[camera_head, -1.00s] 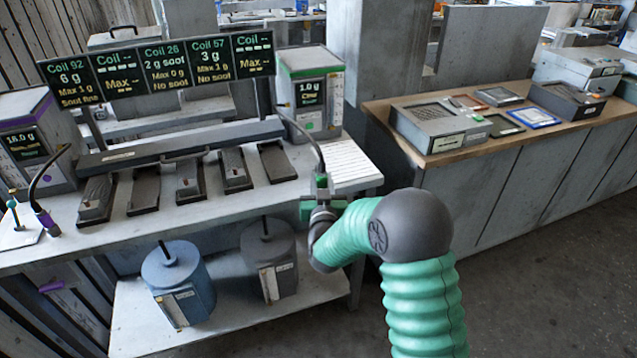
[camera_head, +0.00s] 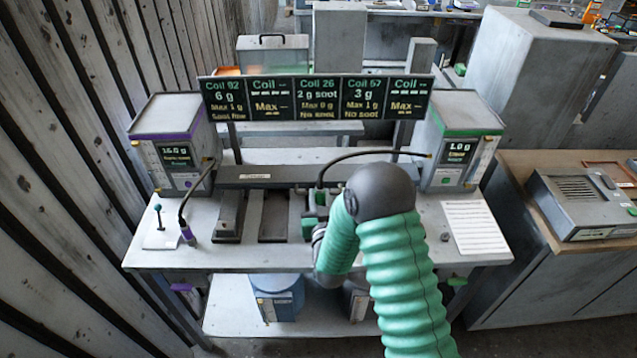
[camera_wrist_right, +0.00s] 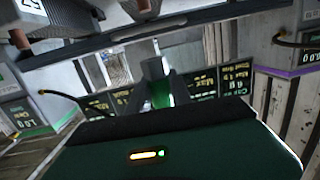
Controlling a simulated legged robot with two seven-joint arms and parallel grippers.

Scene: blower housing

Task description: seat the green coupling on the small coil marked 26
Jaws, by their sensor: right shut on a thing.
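My right gripper (camera_head: 314,221) is over the middle of the bench, shut on the green coupling (camera_head: 320,197) at the end of a black hose (camera_head: 365,154). In the right wrist view, a green part, likely the coupling (camera_wrist_right: 160,95), shows between the fingers. The Coil 26 panel (camera_head: 317,97) reads 2 g soot, max 0 g. The small coil marked 26 cannot be made out in the head view, where my gripper and arm cover the middle of the row. A partly cut-off label (camera_wrist_right: 30,5) shows in the wrist view, not clearly readable. My left gripper is not in view.
Two dark coil holders (camera_head: 230,215) (camera_head: 274,215) show left of my gripper. A purple-trimmed box (camera_head: 175,135) with its hose stands left, a green-trimmed box (camera_head: 460,140) right. A white sheet (camera_head: 473,228) lies at right. A blue canister (camera_head: 277,298) stands on the lower shelf.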

